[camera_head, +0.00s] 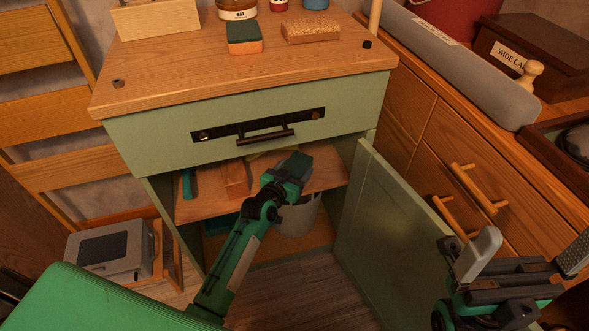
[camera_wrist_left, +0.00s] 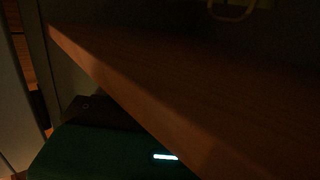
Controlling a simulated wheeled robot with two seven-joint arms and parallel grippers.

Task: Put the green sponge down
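A block with a dark green top and an orange side, which looks like the green sponge (camera_head: 244,38), lies on the wooden top of the green cabinet (camera_head: 150,145). My left gripper (camera_head: 291,168) reaches into the open cabinet under the drawer, above the wooden inner shelf (camera_head: 205,208). Its fingertips are hidden, so I cannot tell whether it is open or holds anything. The left wrist view is very dark and shows the shelf (camera_wrist_left: 175,115) close up. My right gripper (camera_head: 522,262) is at the lower right, its fingers apart and empty, away from the sponge.
A cork-like block (camera_head: 310,31) and a wax jar (camera_head: 237,10) share the cabinet top. The drawer (camera_head: 255,125) is shut. The open cabinet door (camera_head: 388,235) stands to the right of my left arm. A wooden block (camera_head: 235,180) and a bucket (camera_head: 299,216) are inside.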

